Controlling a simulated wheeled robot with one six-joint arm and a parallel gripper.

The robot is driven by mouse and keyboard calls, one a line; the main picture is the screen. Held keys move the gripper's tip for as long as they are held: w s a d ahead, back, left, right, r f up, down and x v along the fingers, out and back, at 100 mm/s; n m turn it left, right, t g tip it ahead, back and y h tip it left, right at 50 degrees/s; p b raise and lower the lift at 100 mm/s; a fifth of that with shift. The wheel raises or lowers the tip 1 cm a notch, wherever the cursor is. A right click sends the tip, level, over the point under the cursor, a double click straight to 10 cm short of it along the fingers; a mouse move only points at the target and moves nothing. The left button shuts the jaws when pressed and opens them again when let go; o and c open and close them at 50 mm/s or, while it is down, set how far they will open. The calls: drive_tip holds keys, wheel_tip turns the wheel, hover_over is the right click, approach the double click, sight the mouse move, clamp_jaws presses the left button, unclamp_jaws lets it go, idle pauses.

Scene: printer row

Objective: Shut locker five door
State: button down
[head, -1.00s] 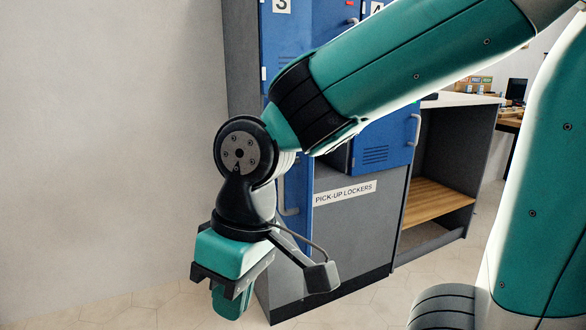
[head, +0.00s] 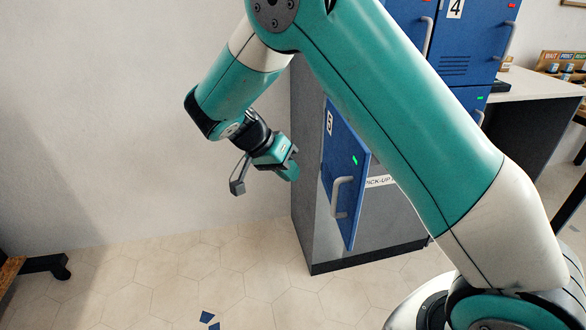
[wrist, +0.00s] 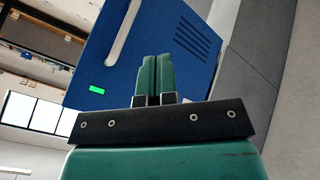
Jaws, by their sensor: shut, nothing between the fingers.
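The locker five door (head: 343,165) is blue, with a 5 label, a green light and a grey handle (head: 341,194). In the head view it stands out at an angle from the grey locker cabinet (head: 305,190), partly open. My gripper (head: 294,168) is just left of the door, level with its middle, and appears apart from it. In the wrist view its teal fingers (wrist: 155,75) are shut and empty, pointing towards the blue door (wrist: 205,75). The handle (wrist: 123,33) and green light are left of the fingers there. The locker's inside is hidden.
Other blue locker doors (head: 465,50) with a 4 label and handles are above right. A counter (head: 535,85) stands at the far right. Blue pieces (head: 208,318) lie on the tiled floor in front. A dark stand foot (head: 45,265) is at the left; floor between is clear.

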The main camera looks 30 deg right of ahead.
drive_tip(key=s+d+f, duration=0.4)
drive_tip(key=d+f, duration=0.1)
drive_tip(key=d, duration=0.1)
drive_tip(key=shift+s+f+b, duration=0.3)
drive_tip(key=shift+b, duration=0.15)
drive_tip(key=shift+d, duration=0.2)
